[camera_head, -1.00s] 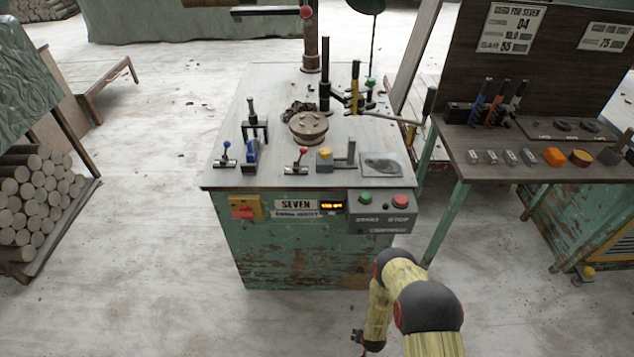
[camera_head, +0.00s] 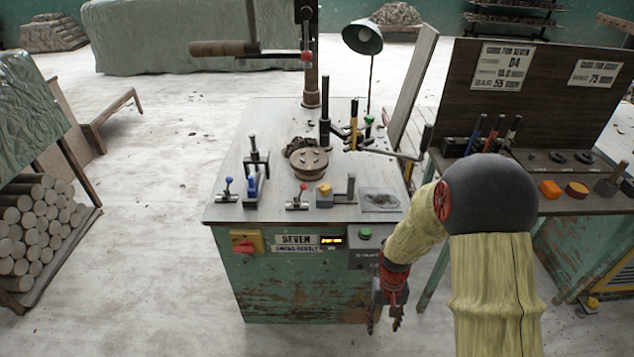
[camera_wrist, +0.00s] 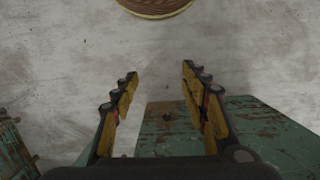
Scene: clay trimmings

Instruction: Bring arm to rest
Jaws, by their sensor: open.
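My gripper (camera_head: 384,322) hangs pointing down in front of the green machine cabinet (camera_head: 285,285), near its right front side. My yellow arm with a dark joint comes in from the lower right of the head view. In the wrist view my gripper (camera_wrist: 160,78) has its two yellow-and-black fingers apart.
The grey worktop (camera_head: 235,205) carries levers, a round fixture (camera_head: 309,162) and a clamp. A side bench (camera_head: 565,205) stands at the right, partly behind my arm. Stacked logs (camera_head: 35,220) are at the left. Floor between (camera_head: 140,230) is clear.

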